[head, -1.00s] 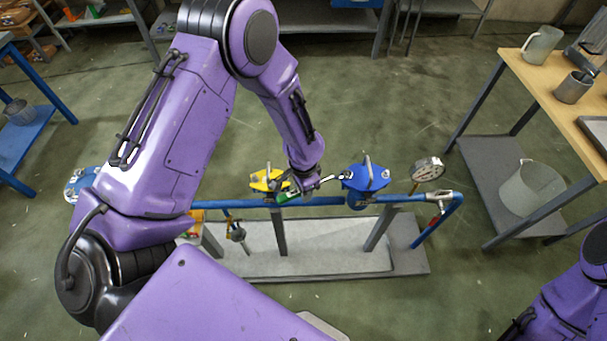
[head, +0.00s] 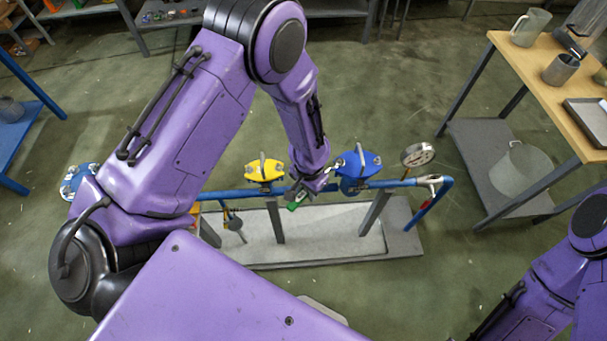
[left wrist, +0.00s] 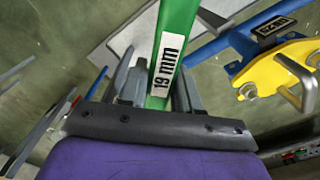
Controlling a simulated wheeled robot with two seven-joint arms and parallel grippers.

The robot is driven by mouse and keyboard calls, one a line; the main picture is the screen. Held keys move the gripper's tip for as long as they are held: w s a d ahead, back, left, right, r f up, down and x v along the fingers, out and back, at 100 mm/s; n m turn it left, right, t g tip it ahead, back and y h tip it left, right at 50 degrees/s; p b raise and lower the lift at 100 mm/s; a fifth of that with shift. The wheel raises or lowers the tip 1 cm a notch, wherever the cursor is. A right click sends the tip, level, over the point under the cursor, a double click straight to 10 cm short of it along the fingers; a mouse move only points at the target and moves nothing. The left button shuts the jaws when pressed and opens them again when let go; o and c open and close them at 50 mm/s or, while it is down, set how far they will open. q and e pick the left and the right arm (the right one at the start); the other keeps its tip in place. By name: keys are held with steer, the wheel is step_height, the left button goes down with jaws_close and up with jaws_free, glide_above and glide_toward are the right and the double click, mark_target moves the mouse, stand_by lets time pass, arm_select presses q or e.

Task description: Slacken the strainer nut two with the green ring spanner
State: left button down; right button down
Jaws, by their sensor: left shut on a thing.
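My left gripper (head: 306,190) is shut on the green spanner (head: 293,206), in front of the pipe between the two strainers. In the left wrist view the green shaft (left wrist: 175,45), marked "19 mm", stands between the fingers and runs out of the top edge; its far end is out of that view. The yellow-topped strainer (head: 264,170) is left of the gripper, the blue-topped strainer (head: 357,165) right of it. The yellow cover (left wrist: 275,75) also shows in the left wrist view, right of the spanner. I cannot tell which strainer nut is number two. My right gripper is out of view.
The blue pipe (head: 235,194) runs over a grey stand base (head: 330,244). A pressure gauge (head: 417,155) sits at its right end. A wooden-topped bench (head: 540,85) with metal vessels stands at right. A blue shelf (head: 22,140) is at left.

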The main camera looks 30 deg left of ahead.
arm_select(q)
steer(key=shift+s+d+n, duration=0.15)
steer(key=shift+d+n, duration=0.45)
steer(key=shift+d, duration=0.05)
steer(key=d+n+p, duration=0.1)
steer(key=d+n, duration=0.1)
steer(key=d, duration=0.1)
